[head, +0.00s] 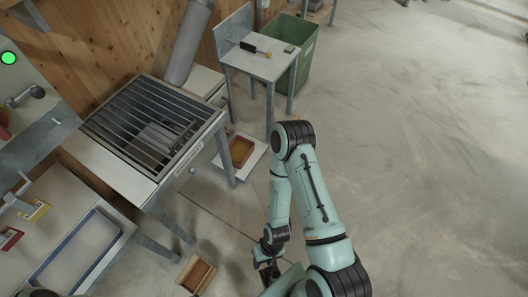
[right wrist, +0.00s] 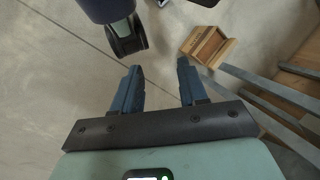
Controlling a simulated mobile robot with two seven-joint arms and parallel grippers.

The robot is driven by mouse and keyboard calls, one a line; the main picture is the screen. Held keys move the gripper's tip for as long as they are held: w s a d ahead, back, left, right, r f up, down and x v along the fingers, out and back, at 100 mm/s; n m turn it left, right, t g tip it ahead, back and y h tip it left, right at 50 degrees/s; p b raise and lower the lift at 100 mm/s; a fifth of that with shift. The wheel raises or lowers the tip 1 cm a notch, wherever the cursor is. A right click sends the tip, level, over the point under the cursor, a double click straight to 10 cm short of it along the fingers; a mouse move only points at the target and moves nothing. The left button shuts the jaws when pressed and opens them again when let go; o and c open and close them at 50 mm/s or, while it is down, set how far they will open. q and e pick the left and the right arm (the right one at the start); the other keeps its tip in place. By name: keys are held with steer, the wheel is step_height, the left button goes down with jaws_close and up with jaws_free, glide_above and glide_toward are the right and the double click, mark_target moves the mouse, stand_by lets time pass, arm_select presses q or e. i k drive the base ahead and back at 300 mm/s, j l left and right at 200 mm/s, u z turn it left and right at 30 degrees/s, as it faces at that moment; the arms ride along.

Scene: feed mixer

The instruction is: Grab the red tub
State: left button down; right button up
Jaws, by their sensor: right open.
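A small red-orange tub (head: 241,150) with a yellowish rim sits on a pale flat platform (head: 228,166) on the floor, beside the grated table's right leg. My right gripper (head: 268,268) hangs low at the bottom middle of the head view, well nearer to me than the tub and apart from it. In the right wrist view its two blue fingers (right wrist: 158,82) are spread with nothing between them. The tub does not show in the right wrist view. My left gripper is in neither view.
A wooden box (head: 197,274) lies on the floor left of my right gripper; it also shows in the wrist view (right wrist: 208,46). A metal-grated table (head: 190,158), a small side table (head: 262,66) and a green bin (head: 306,62) stand behind. The floor at right is clear.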

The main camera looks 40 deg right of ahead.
mark_target(240, 147)
steer(key=z, duration=1)
steer(key=i+l+u, duration=0.15)
steer(key=u, duration=1.25)
steer(key=l+u, duration=0.85)
steer(key=k+l+u, duration=0.1)
steer(key=l, duration=0.2)
steer(key=k+l+u, duration=0.15)
steer(key=l, duration=0.2)
steer(key=k+l+u, duration=0.1)
steer(key=l, duration=0.2)
steer(key=i+l, duration=0.1)
steer(key=l, duration=0.5)
steer(key=i+l, duration=0.1)
steer(key=l, duration=0.45)
